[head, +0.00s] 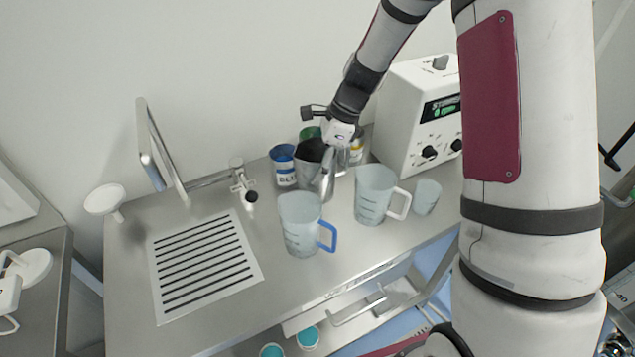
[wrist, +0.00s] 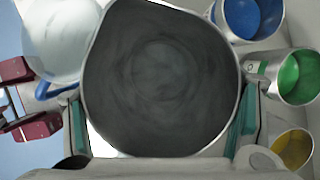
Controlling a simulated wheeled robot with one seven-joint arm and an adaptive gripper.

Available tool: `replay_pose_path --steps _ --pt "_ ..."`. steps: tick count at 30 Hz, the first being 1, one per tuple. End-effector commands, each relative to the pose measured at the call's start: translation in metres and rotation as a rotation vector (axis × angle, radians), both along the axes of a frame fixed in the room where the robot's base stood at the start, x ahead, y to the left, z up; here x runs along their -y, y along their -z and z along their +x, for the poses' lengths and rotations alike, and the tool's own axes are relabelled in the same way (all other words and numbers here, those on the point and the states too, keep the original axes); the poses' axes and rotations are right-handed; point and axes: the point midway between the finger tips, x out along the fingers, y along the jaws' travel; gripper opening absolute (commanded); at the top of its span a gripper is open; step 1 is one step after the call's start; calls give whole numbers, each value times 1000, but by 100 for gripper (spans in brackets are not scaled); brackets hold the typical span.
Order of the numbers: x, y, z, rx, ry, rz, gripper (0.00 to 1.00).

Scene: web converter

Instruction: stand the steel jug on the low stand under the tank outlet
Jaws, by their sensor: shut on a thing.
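The steel jug (head: 307,172) is upright at the back of the steel counter, among cans and plastic jugs. Its open mouth fills the middle of the wrist view (wrist: 160,80), and its inside looks empty. My gripper (head: 338,135) is shut on the jug, with a finger on each side of it in the wrist view (wrist: 160,125). I cannot tell whether the jug's base touches the counter. A small tap (head: 241,180) on a pipe, perhaps the tank outlet, is left of the jug. A flat slatted plate (head: 158,290), perhaps the low stand, lies in front of the tap.
A blue-labelled can (head: 283,168) is close left of the jug; green (wrist: 298,77) and yellow (wrist: 292,150) cans are close by. A blue-handled plastic jug (head: 298,225), white-handled jug (head: 374,195) and cup (head: 427,197) stand in front. A white instrument (head: 418,115) is right.

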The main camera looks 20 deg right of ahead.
Motion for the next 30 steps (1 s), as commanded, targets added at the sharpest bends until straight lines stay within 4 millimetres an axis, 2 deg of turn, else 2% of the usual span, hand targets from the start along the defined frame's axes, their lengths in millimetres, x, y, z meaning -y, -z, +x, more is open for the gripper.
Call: replay_pose_path --steps 3,8,16,30 --pt "0 16 -1 -1 0 1 22" --pt "0 27 0 1 -1 0 22" --pt "0 61 0 -1 1 1 22" --pt "0 70 1 1 -1 1 22"
